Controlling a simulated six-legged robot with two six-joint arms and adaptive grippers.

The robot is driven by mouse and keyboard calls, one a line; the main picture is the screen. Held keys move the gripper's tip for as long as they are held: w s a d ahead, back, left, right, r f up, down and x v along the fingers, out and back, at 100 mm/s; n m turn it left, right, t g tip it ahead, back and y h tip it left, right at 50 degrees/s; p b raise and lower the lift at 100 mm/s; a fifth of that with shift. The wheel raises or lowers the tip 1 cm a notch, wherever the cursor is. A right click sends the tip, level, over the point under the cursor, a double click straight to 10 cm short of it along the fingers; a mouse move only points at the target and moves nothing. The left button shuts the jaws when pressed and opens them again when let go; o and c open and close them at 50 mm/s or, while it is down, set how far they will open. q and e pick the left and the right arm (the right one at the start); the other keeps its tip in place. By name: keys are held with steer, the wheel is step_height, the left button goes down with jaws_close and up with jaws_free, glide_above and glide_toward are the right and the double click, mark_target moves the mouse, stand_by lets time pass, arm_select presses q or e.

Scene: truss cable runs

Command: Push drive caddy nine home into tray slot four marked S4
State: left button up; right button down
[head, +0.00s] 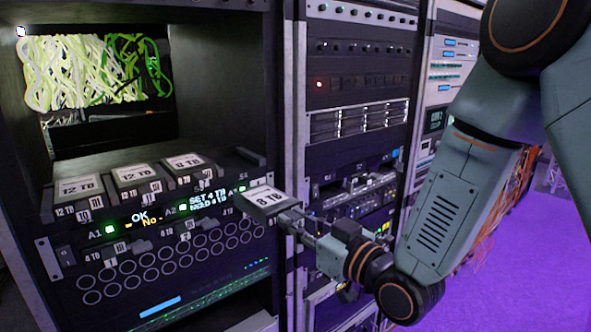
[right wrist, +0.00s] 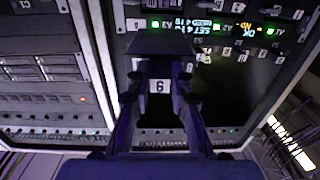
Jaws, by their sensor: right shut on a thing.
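A grey drive caddy marked 8 TB (head: 266,198) is at the right end of the drive unit's front. My right gripper (head: 293,220) is shut on its near end. In the right wrist view the gripper (right wrist: 160,96) has a finger on each side of the caddy's small tag (right wrist: 158,86), which reads as an upside-down nine. The caddy lies roughly level; how deep it sits in the slot is hidden. The drive unit (head: 205,250) has green-lit labels such as A1 and A2. I cannot read an S4 mark. My left gripper is not in view.
Several other caddies (head: 138,176) stand along the unit to the left, with tags in front. A pale rack post (head: 292,100) rises close beside the held caddy. More rack equipment (head: 360,122) fills the middle. Purple floor (head: 480,270) is open at the right.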

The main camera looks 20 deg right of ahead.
mark_target(289, 206)
steer(key=r, duration=0.2)
steer(key=w+r+p, duration=0.1)
steer(key=r, duration=0.2)
steer(key=shift+w+a, duration=0.15)
steer(key=shift+w, duration=0.05)
steer(key=shift+w+a, duration=0.2)
steer(key=shift+x, duration=1)
steer(key=shift+d+f+m+t, duration=0.15)
steer(key=shift+d+m+t, duration=0.15)
steer(key=shift+d, duration=0.45)
steer(key=shift+a, duration=0.35)
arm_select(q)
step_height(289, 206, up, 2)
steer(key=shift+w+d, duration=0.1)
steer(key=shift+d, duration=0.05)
